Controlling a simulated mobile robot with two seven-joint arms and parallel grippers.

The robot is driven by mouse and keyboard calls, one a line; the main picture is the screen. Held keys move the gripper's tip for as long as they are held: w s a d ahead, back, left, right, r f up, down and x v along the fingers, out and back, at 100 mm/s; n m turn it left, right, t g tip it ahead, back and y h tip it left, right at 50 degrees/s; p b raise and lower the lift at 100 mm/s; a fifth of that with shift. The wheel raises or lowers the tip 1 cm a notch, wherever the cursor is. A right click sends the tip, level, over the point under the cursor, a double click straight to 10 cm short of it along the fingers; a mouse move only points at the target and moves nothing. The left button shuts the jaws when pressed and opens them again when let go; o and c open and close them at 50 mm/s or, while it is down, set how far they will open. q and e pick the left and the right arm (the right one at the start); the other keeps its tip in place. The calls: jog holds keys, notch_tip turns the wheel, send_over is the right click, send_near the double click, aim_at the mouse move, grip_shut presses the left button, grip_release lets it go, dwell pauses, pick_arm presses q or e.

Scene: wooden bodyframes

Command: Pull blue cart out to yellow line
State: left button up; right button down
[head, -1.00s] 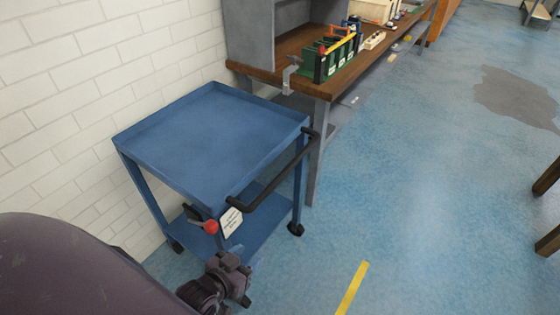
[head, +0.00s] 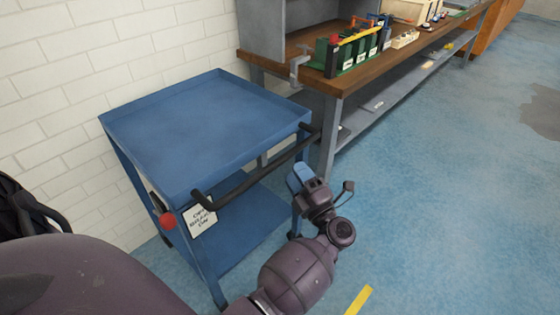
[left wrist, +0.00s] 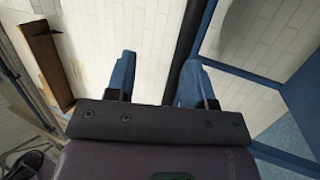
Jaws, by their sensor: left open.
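The blue cart (head: 205,130) stands beside the white wall, its flat top empty and its lower shelf open. Its black handle (head: 250,178) runs along the near right side of the top. A short piece of the yellow line (head: 358,300) shows on the floor at the bottom. My left gripper (head: 306,183), with blue fingers, is raised beside the handle's far half. In the left wrist view the left gripper (left wrist: 157,78) is open. The dark handle bar (left wrist: 187,50) passes between its fingers in the picture, close to the right one; contact cannot be told. My right gripper does not show.
A workbench (head: 345,78) with a wooden top stands just beyond the cart, holding a green rack (head: 350,55) and a clamp (head: 298,65). A red knob (head: 168,221) and a white label (head: 200,220) are on the cart's near corner. Open blue floor lies to the right.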

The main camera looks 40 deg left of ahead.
pick_arm(q)
jog(key=w+a+n+g+h, duration=0.1)
jog(key=a+n+g, duration=0.2)
jog(key=a, duration=0.6)
jog(key=shift+w+f+g+b, duration=0.15)
jog(key=shift+w+g+b, duration=0.2)
jog(key=shift+g, duration=0.45)
jog(key=shift+n, duration=0.3)
grip_shut()
